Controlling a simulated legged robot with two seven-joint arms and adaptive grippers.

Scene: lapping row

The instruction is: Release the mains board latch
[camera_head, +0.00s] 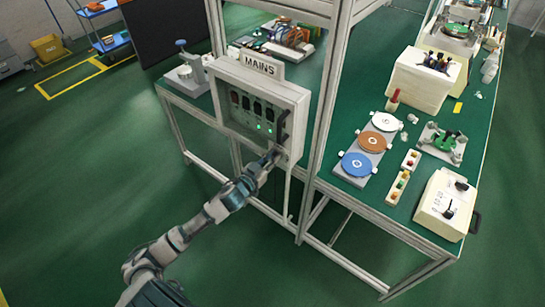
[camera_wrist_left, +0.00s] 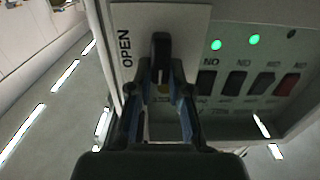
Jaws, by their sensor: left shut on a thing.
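The mains board (camera_head: 258,83) is a pale box with a MAINS sign (camera_head: 259,66) on top, fixed to the bench frame. My left gripper (camera_head: 275,153) is at its lower right corner. In the left wrist view, my left gripper (camera_wrist_left: 161,78) is shut on a black latch lever (camera_wrist_left: 160,45), which stands upright on a pale plate marked OPEN (camera_wrist_left: 126,48). The fingers hide the lever's lower part. Green lamps (camera_wrist_left: 254,39) and several switches (camera_wrist_left: 262,83) show beside the plate. My right gripper is not in view.
A green bench (camera_head: 335,188) with blue, orange and white discs (camera_head: 358,164) stands to the right. A dark vertical handle (camera_head: 284,126) is on the board's right side. Frame posts (camera_head: 327,105) rise close by.

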